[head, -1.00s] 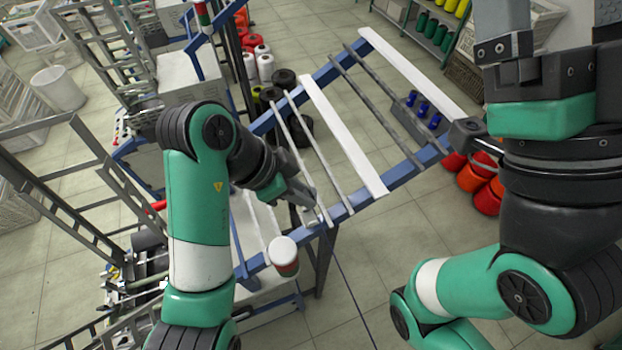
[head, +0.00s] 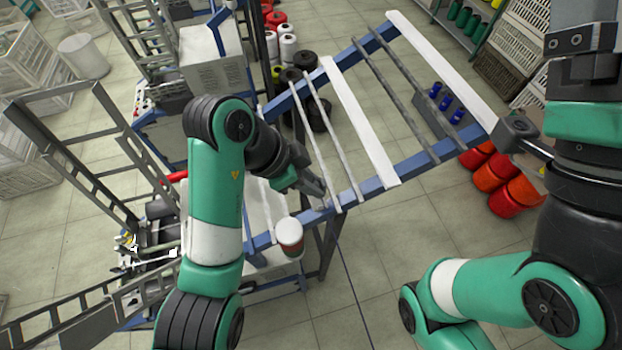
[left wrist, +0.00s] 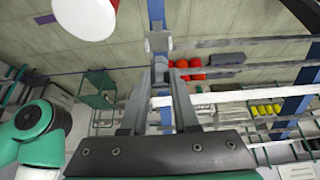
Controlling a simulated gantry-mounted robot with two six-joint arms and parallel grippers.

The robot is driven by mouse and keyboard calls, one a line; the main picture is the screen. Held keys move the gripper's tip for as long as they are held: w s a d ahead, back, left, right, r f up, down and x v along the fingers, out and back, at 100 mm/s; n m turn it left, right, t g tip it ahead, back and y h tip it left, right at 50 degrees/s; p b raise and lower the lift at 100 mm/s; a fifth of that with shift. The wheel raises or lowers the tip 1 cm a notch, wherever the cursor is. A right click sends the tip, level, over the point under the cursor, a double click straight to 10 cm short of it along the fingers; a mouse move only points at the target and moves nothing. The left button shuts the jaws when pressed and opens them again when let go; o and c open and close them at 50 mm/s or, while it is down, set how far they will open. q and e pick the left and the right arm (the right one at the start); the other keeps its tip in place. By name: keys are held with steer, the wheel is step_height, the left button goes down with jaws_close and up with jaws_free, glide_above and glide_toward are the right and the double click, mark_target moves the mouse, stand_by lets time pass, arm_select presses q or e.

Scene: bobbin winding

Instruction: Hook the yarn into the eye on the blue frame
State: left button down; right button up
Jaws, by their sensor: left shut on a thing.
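My left gripper (head: 322,192) reaches from the left to the near end of the blue frame (head: 381,178), close to its edge rail. In the left wrist view my left gripper (left wrist: 158,84) shows two grey fingers. A small blue-grey fitting (left wrist: 161,70) on the frame appears between and just beyond the fingertips; I cannot tell whether it is the eye. The yarn between the fingers is too thin to make out.
Grey rods and white strips (head: 362,120) cross the frame. Blue bobbins (head: 445,102) and red cones (head: 500,180) lie at the right. A thin dark line (head: 357,285) runs across the floor below. My right arm (head: 480,285) fills the right side.

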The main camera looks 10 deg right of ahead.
arm_select(q)
steer(key=shift+f, duration=0.5)
steer(key=shift+f, duration=1.45)
